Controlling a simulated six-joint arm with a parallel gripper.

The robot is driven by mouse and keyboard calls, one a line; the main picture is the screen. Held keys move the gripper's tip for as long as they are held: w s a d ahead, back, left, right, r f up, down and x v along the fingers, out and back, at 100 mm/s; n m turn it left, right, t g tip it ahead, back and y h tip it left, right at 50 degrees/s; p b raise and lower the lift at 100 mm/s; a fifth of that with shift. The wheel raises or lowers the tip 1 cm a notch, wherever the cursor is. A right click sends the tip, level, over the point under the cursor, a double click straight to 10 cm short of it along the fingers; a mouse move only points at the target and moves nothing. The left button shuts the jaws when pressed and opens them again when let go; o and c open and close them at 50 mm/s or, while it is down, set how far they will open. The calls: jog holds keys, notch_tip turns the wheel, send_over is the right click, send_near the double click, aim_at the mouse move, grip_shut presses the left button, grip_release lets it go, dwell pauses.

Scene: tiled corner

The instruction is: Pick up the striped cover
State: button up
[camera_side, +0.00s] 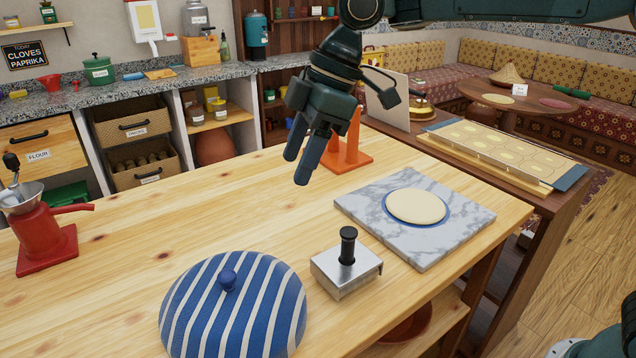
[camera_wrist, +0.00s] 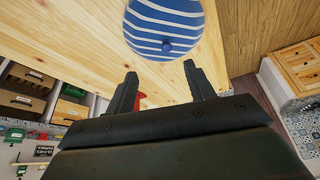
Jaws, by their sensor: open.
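The striped cover (camera_side: 236,309) is a blue and white dome with a blue knob (camera_side: 228,281) on top. It rests on the wooden table at the front, left of centre in the side view. In the wrist view the cover (camera_wrist: 168,20) shows at the top, beyond the fingertips and partly cut off by the frame edge. My gripper (camera_side: 302,166) is dark green, open and empty. It hangs above the table, behind and to the right of the cover, apart from it. Its two fingers (camera_wrist: 160,76) stand apart in the wrist view.
A metal block with a black handle (camera_side: 346,269) stands right of the cover. A marble slab (camera_side: 360,205) bears a flat round dough (camera_side: 416,206). An orange stand (camera_side: 350,158) is behind my gripper. A red grinder (camera_side: 45,236) stands far left. The table between is clear.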

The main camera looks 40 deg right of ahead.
jog(key=w+a+f+n+g, duration=0.1)
jog(key=w+a+f+n, duration=0.2)
jog(key=a+f, duration=0.2)
jog(key=shift+w+a+n, duration=0.25)
jog(key=shift+a+n, duration=0.15)
jog(key=shift+a, duration=0.6)
jog(key=shift+f, duration=0.15)
send_over(227, 273)
jog(key=d, duration=0.2)
jog(key=shift+d+f, duration=0.15)
jog(key=shift+f, duration=3.8)
jog(key=shift+x, duration=2.6)
jog(key=shift+s, duration=0.15)
grip_shut()
